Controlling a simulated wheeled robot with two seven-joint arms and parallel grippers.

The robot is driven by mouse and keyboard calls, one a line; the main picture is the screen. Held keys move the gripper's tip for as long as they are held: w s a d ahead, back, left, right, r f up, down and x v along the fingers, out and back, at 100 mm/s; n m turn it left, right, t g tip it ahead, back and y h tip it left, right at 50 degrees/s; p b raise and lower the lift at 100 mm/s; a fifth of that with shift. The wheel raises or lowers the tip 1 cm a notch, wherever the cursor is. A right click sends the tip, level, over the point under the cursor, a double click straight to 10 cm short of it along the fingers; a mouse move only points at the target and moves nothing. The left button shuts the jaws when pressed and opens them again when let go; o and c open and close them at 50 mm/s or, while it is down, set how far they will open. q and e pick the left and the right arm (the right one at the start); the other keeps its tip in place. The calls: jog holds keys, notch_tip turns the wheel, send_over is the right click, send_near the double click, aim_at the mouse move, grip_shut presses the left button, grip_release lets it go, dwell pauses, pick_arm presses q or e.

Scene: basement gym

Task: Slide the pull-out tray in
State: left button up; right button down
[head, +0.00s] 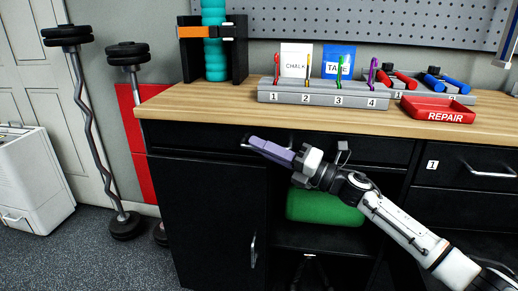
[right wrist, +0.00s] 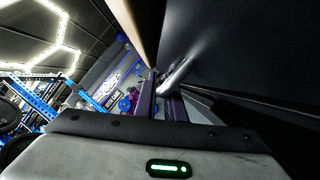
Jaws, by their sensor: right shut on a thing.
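The pull-out tray (head: 190,136) is the wide black front directly under the wooden worktop. It looks nearly level with the cabinet face, but I cannot tell exactly how far out it stands. Its metal handle (right wrist: 176,74) shows in the right wrist view between the purple fingers. My right gripper (head: 254,144) reaches in from the right, with its purple fingers shut on the handle. In the head view the fingers hide most of the handle. The right gripper (right wrist: 164,104) also shows in its own wrist view. My left gripper is out of view.
A black cabinet door (head: 208,220) is below the tray. A green rolled item (head: 322,208) lies in the open shelf under my arm. Drawer 1 (head: 478,170) has a handle at right.

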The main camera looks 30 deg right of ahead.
jog(key=c, duration=2.1)
grip_release()
jog(key=shift+w+d+r, duration=0.15)
jog(key=shift+w+d, duration=0.05)
jog(key=shift+d, duration=0.1)
jog(key=shift+s, duration=0.15)
jog(key=v, duration=1)
jog(key=shift+s, duration=0.1)
jog(key=s+a+f+m+h, duration=0.4)
jog(key=a+f+m, duration=0.1)
jog(key=f+m, duration=0.45)
jog(key=s+a+f+m+h, duration=0.4)
jog(key=f+m, duration=0.5)
jog(key=f, duration=0.1)
jog(key=s+a+f+m+g, duration=0.2)
jog(key=s+a+f+m, duration=0.1)
jog(key=s+a, duration=0.1)
jog(key=s+a+f+m+g, duration=0.3)
jog(key=s+a+f+m, duration=0.1)
jog(key=s, duration=0.3)
jog(key=s+a+f+m+g, duration=0.2)
jog(key=s+a+f+m, duration=0.2)
jog(key=s+a, duration=0.1)
jog(key=shift+s+g, duration=0.3)
jog(key=shift+s, duration=0.15)
